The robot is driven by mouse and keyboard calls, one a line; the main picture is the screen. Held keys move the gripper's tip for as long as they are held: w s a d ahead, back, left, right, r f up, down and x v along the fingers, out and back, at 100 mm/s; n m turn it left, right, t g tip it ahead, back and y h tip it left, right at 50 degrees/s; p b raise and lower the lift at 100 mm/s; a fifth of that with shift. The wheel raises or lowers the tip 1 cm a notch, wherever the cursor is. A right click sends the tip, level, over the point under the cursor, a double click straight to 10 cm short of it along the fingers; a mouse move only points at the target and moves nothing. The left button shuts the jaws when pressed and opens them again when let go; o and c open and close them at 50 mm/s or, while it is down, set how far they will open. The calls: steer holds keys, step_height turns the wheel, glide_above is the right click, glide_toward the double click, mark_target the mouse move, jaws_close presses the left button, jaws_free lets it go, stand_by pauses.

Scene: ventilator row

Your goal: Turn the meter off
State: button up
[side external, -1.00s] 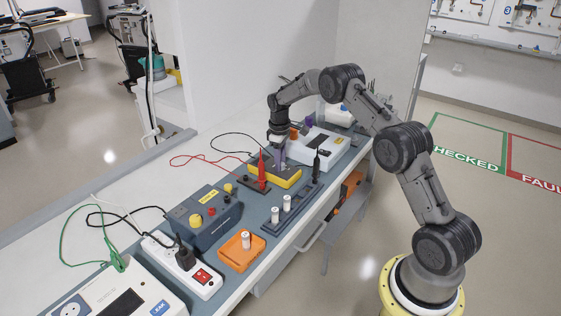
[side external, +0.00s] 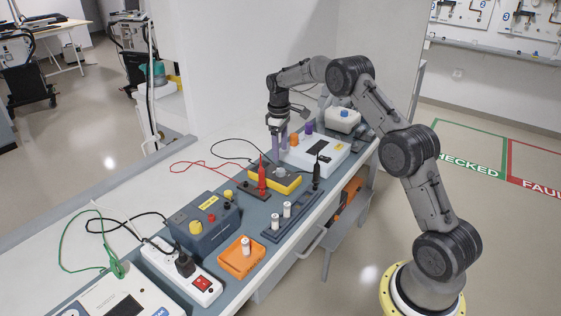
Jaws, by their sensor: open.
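The meter (side external: 290,186) is a yellow-edged box with a dark face, lying on the grey bench mat. A round pale dial (side external: 279,172) shows on its face; its pointer is too small to read. My gripper (side external: 279,148) points down with its two purple fingers apart and nothing between them. It appears above and just behind the meter in the picture, clear of the dial. A red probe (side external: 262,175) stands upright at the meter's left and a black probe (side external: 317,172) at its right.
A white device (side external: 322,150) with orange and purple knobs stands behind the meter. Nearer are a grey-blue box (side external: 205,222), a power strip (side external: 203,285), an orange tray (side external: 232,262) and white cylinders (side external: 287,209). Red and black leads cross the white bench at left.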

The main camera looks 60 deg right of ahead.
step_height(320, 180, up, 6)
steer(key=shift+a, duration=0.15)
stand_by(0.3)
